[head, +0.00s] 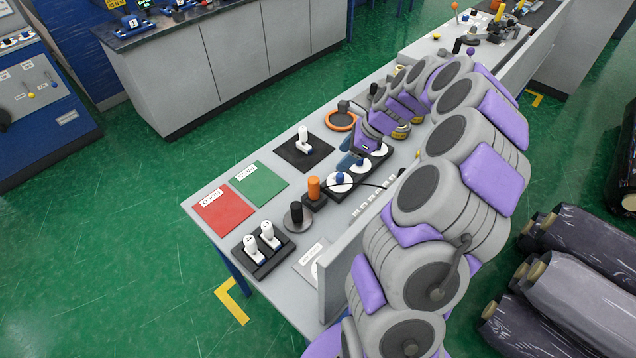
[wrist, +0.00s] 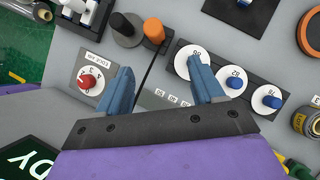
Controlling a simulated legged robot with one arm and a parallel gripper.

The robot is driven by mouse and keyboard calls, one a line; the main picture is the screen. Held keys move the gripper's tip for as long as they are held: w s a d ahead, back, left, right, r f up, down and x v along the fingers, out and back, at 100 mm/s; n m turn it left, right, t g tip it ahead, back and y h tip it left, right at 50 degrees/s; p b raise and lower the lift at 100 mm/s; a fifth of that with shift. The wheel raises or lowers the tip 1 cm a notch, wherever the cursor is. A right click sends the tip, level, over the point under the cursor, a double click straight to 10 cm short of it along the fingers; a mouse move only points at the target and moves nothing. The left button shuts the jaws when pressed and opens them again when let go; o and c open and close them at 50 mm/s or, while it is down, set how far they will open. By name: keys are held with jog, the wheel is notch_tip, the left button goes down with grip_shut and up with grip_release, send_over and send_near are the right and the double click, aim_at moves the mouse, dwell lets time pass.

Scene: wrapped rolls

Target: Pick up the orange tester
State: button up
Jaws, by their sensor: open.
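The orange tester (head: 314,187) is an upright orange cylinder in a black holder on the grey bench. It also shows in the wrist view (wrist: 153,30), at the top, beside a black upright cylinder. A thin dark cable runs over the bench near it. My gripper (head: 350,155) is above the bench, behind and right of the tester in the head view. In the wrist view my gripper (wrist: 160,68) has its two blue fingers spread apart with nothing between them. The tester lies beyond the fingertips, apart from them.
The black cylinder (head: 297,214) on a round disc stands close by the tester. A strip of blue-and-white dials (wrist: 235,80) lies under the right finger. A red-knob dial (wrist: 88,82) is at left. White handles (head: 262,240), red (head: 224,208) and green pads (head: 259,185) lie nearer the bench end.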

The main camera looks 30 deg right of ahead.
jog(key=b, duration=0.2)
send_near(309, 188)
jog(key=w+f, duration=0.1)
jog(key=f, duration=0.2)
jog(key=w+f+b, duration=0.1)
jog(key=f, duration=0.1)
jog(key=shift+w+d+f, duration=0.15)
jog(key=shift+w+f, duration=0.15)
jog(key=shift+w, duration=0.05)
jog(key=shift+a, duration=0.3)
jog(key=a+f, duration=0.1)
jog(key=a+f+b, duration=0.1)
jog(key=a, duration=0.1)
jog(key=shift+w+a+f, duration=0.1)
jog(key=shift+w+f, duration=0.1)
jog(key=shift+w, duration=0.05)
jog(key=shift+w+a+f+b, duration=0.15)
jog(key=shift+f+b, duration=0.15)
jog(key=shift+f, duration=0.2)
jog(key=shift+w+f+b, duration=0.2)
jog(key=shift+f+b, duration=0.05)
jog(key=shift+f, duration=0.25)
jog(key=shift+d+f, duration=0.15)
jog(key=shift+d, duration=0.7)
jog(key=shift+a, duration=0.9)
jog(key=c, duration=0.6)
jog(key=shift+c, duration=1.4)
jog(key=shift+d, duration=0.55)
grip_shut()
jog(key=shift+a, duration=0.1)
